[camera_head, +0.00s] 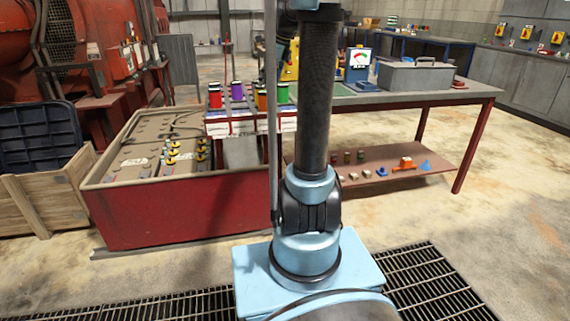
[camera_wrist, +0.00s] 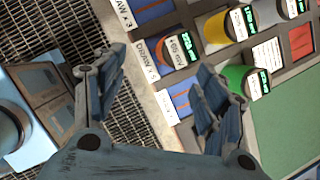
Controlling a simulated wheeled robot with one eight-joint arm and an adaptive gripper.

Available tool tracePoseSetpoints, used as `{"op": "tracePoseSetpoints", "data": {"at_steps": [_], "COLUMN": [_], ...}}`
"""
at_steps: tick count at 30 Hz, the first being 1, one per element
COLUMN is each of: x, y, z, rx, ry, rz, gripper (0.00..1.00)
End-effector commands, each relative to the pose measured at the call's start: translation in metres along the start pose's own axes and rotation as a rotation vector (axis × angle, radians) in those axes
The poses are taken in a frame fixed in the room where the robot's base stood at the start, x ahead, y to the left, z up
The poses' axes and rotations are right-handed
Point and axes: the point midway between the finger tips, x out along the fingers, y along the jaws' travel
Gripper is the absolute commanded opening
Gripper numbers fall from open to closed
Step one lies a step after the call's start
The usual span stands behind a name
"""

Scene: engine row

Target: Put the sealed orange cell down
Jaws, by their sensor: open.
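The orange cell (camera_wrist: 172,53) stands in a blue-floored pocket of the rack's row marked DRAW in the wrist view, its labelled top facing the camera. The rack (camera_head: 222,129) sits at the bench's left end. Whether the cell is sealed cannot be read.
Yellow (camera_wrist: 214,29), grey (camera_wrist: 265,14) and green (camera_wrist: 234,76) cells stand close by in the rack. Red (camera_head: 215,99) and purple (camera_head: 237,91) cells are at its left in the head view. A red-sided battery crate (camera_head: 185,214) is left of the bench. A grey box (camera_head: 415,76) stands right.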

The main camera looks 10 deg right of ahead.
Motion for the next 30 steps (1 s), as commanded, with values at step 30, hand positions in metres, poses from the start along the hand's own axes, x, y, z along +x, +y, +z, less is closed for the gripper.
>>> {"op": "tracePoseSetpoints", "data": {"at_steps": [30], "x": [0.078], "y": [0.299], "z": [-0.229], "rx": [-1.865], "ry": [0.217], "rz": [0.150], "gripper": [0.65]}}
